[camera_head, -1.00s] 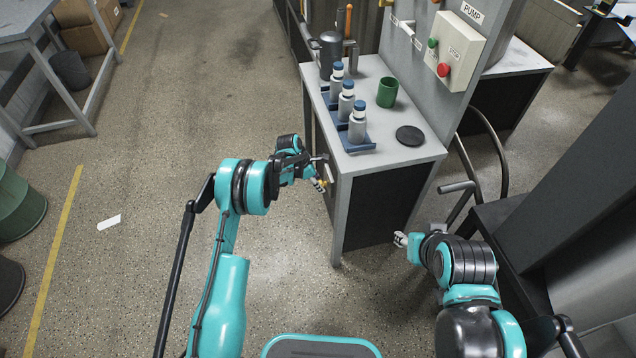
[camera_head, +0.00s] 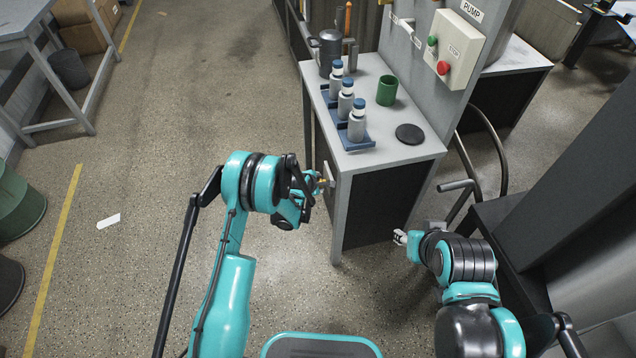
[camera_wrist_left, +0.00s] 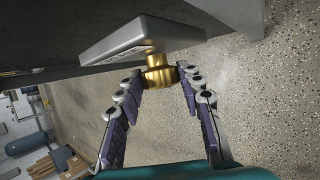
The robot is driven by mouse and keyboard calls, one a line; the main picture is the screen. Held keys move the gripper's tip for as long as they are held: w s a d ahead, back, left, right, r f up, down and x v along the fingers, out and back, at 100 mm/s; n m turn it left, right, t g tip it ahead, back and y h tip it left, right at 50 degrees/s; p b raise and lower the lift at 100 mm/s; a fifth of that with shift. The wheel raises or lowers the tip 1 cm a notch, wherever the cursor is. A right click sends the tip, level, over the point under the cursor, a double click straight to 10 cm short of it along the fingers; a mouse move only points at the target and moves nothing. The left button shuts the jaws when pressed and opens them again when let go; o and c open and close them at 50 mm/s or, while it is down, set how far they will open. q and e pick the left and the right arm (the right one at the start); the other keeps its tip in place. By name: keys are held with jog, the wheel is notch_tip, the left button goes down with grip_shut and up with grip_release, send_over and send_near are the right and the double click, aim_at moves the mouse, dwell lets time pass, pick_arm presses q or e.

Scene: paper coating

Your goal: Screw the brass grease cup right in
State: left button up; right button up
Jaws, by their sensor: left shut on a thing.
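The brass grease cup (camera_wrist_left: 160,74) shows in the left wrist view, against a grey block (camera_wrist_left: 140,38) on the side of the workbench. My left gripper (camera_wrist_left: 156,76) has its fingertips on both sides of the cup and is shut on it. In the head view my left gripper (camera_head: 322,183) is at the bench's left side, and the cup is barely visible there. Whether the cup's thread is fully seated cannot be seen. My right gripper (camera_head: 400,237) hangs in front of the bench, apart from everything; its opening is too small to judge.
The workbench (camera_head: 405,152) carries several blue-capped bottles on a blue rack (camera_head: 357,145), a green cup (camera_head: 387,91), a black disc (camera_head: 410,134) and a dark metal can (camera_head: 328,50). A pump switch box (camera_head: 456,43) stands behind.

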pick_arm(q)
jog(key=shift+t, duration=0.3)
jog(key=o, duration=1.2)
jog(key=shift+c, duration=0.2)
jog(key=v, duration=1.2)
